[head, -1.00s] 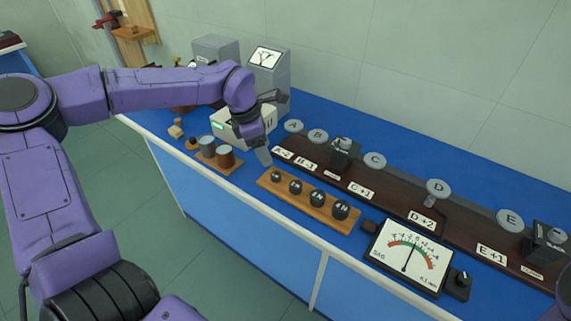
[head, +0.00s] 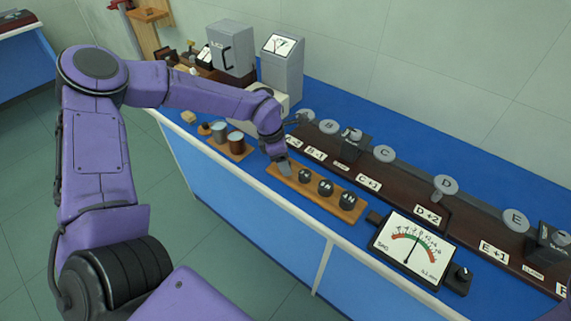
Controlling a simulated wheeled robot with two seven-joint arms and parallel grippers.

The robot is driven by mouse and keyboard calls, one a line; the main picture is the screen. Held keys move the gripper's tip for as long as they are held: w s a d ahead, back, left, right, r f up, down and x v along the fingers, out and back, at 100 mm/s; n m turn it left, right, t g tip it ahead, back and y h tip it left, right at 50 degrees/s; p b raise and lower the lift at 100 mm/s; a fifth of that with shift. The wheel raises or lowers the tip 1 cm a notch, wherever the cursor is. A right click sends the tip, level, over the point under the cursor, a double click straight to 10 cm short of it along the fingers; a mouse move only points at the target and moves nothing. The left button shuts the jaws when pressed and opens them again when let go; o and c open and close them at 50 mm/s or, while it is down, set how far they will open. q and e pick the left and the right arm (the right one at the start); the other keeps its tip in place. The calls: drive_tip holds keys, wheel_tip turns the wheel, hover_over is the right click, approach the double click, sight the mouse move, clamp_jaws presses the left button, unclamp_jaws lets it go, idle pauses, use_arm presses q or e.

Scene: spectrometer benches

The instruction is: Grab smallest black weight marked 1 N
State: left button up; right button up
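A wooden strip (head: 320,205) on the blue bench carries a row of round black weights. Three show clearly: one nearest my gripper (head: 305,176), a middle one (head: 325,188) and a larger one at the right end (head: 347,201). My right gripper is out of view.
Behind is a long dark board (head: 400,205) with lettered discs and labels. A dial meter (head: 411,250) stands at the right. Grey instruments (head: 282,68) stand at the back.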

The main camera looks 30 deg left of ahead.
use_arm(q)
drive_tip(key=c, duration=1)
clamp_jaws()
drive_tip(key=shift+r, duration=0.15)
